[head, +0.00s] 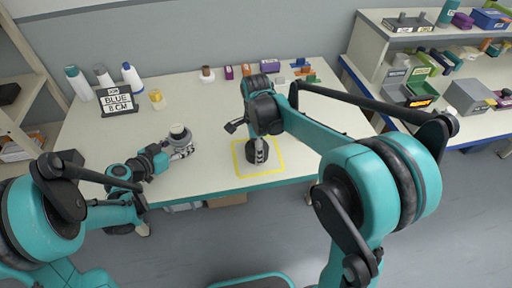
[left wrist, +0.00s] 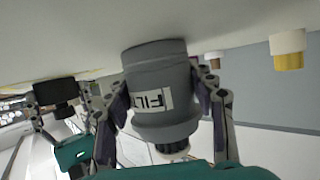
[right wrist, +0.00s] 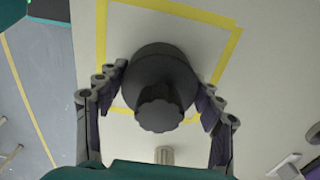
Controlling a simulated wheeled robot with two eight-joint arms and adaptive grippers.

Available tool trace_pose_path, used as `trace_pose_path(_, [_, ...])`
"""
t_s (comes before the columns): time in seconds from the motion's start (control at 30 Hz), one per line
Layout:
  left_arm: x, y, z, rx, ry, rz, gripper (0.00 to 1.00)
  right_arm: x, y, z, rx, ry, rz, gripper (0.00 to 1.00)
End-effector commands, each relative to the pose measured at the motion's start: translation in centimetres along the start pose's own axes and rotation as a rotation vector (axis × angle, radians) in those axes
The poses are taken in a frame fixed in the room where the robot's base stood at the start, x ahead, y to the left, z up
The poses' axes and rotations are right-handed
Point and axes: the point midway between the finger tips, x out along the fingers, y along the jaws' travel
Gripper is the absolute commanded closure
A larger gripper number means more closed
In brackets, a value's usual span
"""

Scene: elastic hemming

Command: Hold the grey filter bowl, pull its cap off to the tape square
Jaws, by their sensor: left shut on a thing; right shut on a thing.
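The grey filter bowl (head: 179,131) stands on the table left of the tape square. My left gripper (head: 180,150) is shut around it; in the left wrist view the bowl (left wrist: 155,62) with its white label (left wrist: 153,101) fills the space between the fingers. The black cap (right wrist: 158,72) is apart from the bowl, inside the yellow tape square (head: 238,165). My right gripper (right wrist: 160,95) is shut on the cap's sides. In the left wrist view the cap (left wrist: 55,90) is at the table or just above it; I cannot tell which.
A sign (head: 117,100) reading BLUE 8 CM, several bottles (head: 133,77) and a yellow-based cup (head: 156,98) stand at the back left. Small coloured boxes (head: 267,66) line the back edge. A shelf unit (head: 400,75) is on the right. The table's middle is clear.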

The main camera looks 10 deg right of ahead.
Motion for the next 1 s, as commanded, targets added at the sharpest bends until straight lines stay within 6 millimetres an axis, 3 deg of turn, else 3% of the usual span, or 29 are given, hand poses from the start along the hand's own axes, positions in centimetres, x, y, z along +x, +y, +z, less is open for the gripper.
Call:
trace_pose_path(0.07, [0.0, 0.0, 0.1, 0.001, -0.002, 0.000, 0.92, 0.2, 0.0, 0.0, 0.000, 0.000, 0.000, 0.68])
trace_pose_path(0.1, [0.0, 0.0, 0.1, 0.001, -0.002, 0.000, 0.92, 0.2, 0.0, 0.0, 0.000, 0.000, 0.000, 0.25])
trace_pose_path(0.17, [0.0, 0.0, 0.1, 0.001, -0.002, 0.000, 0.92, 0.2, 0.0, 0.0, 0.000, 0.000, 0.000, 0.09])
trace_pose_path(0.57, [0.0, 0.0, 0.1, 0.001, -0.001, 0.000, 0.92, -0.2, 0.0, 0.0, 0.000, 0.000, 0.000, 0.09])
trace_pose_path(0.67, [0.0, 0.0, 0.1, 0.001, -0.002, 0.000, 0.92, -1.4, 0.0, 0.0, 0.000, 0.000, 0.000, 0.09])
trace_pose_path(1.0, [0.0, 0.0, 0.1, 0.001, -0.001, 0.000, 0.92, -8.6, 0.0, 0.0, 0.000, 0.000, 0.000, 0.09])
